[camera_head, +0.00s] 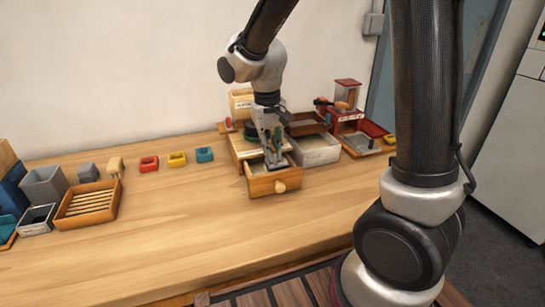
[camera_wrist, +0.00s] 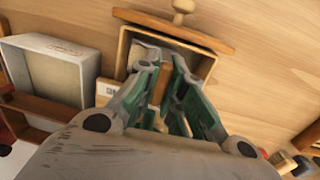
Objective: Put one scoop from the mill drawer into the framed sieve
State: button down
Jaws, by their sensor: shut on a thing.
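The mill drawer (camera_head: 260,189) is pulled out from a wooden mill, its round knob facing the table's front. In the wrist view the drawer (camera_wrist: 210,62) lies beyond my fingertips. My gripper (camera_head: 273,158) points down into the drawer. It is shut on a narrow tan handle (camera_wrist: 161,84), apparently the scoop's; a grey part by the fingertips may be its bowl. The fingers hide most of it and the drawer's contents. A pale grey, shallow box (camera_head: 316,152) stands right of the drawer and also shows in the wrist view (camera_wrist: 85,95). I cannot tell surely whether it is the framed sieve.
A brown wooden tray (camera_head: 306,124) and a red mill (camera_head: 347,115) stand behind and right. At left are a slatted wooden tray (camera_head: 116,205), a grey bin (camera_head: 45,184) and small red, yellow and blue boxes. The table's middle front is clear.

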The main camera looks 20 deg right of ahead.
jog(key=shift+a+r, duration=0.15)
jog(key=shift+r, duration=1.1)
jog(key=shift+a+r, duration=0.1)
jog(key=shift+r, duration=1.15)
